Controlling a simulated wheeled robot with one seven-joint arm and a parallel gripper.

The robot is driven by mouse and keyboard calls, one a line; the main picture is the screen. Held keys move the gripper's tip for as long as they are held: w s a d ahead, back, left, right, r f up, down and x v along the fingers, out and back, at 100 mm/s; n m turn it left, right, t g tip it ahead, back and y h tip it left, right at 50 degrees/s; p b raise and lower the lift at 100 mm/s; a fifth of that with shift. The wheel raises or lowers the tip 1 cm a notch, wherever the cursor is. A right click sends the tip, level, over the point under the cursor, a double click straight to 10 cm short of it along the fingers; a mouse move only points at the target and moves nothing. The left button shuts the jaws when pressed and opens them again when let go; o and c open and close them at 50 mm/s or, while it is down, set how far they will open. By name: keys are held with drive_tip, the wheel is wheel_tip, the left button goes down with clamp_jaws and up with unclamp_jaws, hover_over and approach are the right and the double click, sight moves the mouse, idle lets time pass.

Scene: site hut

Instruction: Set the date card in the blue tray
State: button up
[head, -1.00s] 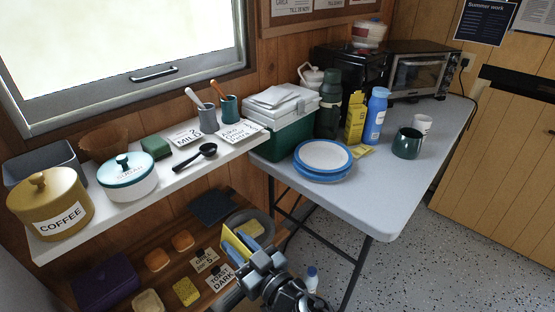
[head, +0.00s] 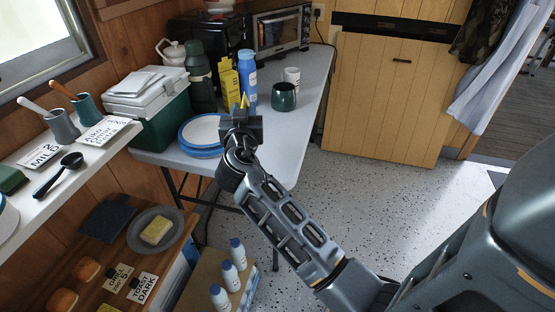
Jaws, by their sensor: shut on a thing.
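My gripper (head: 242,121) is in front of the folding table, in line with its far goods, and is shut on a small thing. Only a narrow yellow edge (head: 244,101) shows at the fingertips. I cannot read any writing on it, so I cannot tell for sure that it is the date card. A dark blue, flat, tray-like thing (head: 107,222) lies on the lower wooden shelf, left of a grey plate; I cannot tell for sure that it is the blue tray. My gripper is up and to the right of it, well apart.
White bottles (head: 238,254) stand below. The floor at right is clear.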

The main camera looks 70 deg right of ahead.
drive_tip(key=s+d+r+m+g+h, duration=0.1)
drive_tip(key=s+d+r+m+g, duration=0.2)
drive_tip(key=s+d+m+g, duration=0.1)
drive_tip(key=s+d+g, duration=0.1)
drive_tip(key=s+g, duration=0.1)
drive_tip(key=s, duration=0.1)
drive_tip(key=shift+d+r, duration=0.15)
drive_tip(key=shift+d, duration=0.25)
wheel_tip(320, 180, down, 15)
drive_tip(key=shift+f, duration=0.1)
drive_tip(key=shift+f+b, duration=0.65)
drive_tip(key=shift+f, duration=0.6)
drive_tip(key=shift+f+b, duration=0.2)
drive_tip(key=shift+b, duration=0.15)
drive_tip(key=o, duration=1)
drive_tip(key=shift+r+p, duration=0.25)
drive_tip(key=shift+p, duration=0.65)
